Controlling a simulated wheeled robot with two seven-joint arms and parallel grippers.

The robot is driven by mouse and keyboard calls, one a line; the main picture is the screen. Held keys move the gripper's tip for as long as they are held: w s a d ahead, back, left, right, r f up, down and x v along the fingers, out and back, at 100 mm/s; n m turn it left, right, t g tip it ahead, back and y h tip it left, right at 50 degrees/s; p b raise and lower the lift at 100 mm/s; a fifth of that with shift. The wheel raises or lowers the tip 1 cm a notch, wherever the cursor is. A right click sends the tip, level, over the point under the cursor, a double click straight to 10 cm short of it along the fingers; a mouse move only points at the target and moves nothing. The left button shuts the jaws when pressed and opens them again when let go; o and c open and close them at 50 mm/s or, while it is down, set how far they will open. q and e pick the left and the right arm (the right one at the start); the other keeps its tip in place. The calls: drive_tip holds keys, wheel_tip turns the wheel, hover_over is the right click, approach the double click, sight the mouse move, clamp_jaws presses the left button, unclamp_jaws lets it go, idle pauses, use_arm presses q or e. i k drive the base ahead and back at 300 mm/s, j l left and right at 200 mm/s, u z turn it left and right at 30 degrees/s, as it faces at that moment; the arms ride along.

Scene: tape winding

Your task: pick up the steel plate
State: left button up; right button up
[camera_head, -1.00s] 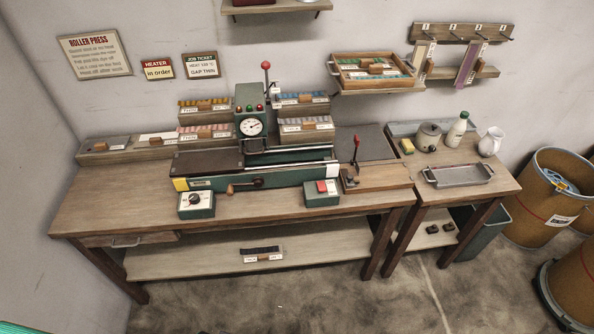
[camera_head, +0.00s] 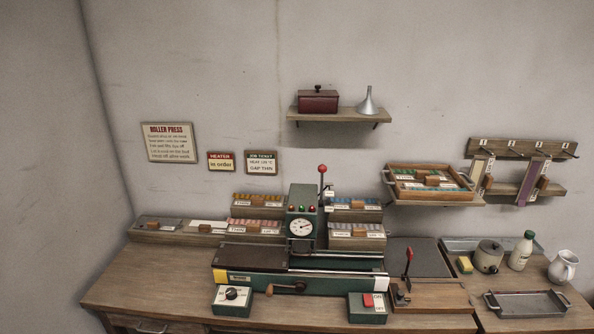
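No label that I can read picks out the steel plate. A grey, metal-looking flat piece (camera_head: 168,222) with a small wooden block lies in the long wooden rack (camera_head: 178,239) at the table's back left. A pale piece (camera_head: 212,225) lies beside it in the same rack. I cannot tell for sure which piece is the steel plate. Neither of my grippers is in view.
The green roller press (camera_head: 303,255) with dial and red-knobbed lever fills the table's middle, with labelled boxes (camera_head: 257,200) around it. Two control boxes (camera_head: 233,300) stand in front. A metal tray (camera_head: 540,303), pot (camera_head: 488,257), bottle and jug are at right. The table's left front (camera_head: 150,285) is clear.

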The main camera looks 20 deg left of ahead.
sight(151, 224)
drive_tip(key=j+u, duration=0.1)
drive_tip(key=u, duration=1.35)
drive_tip(key=k+j, duration=0.05)
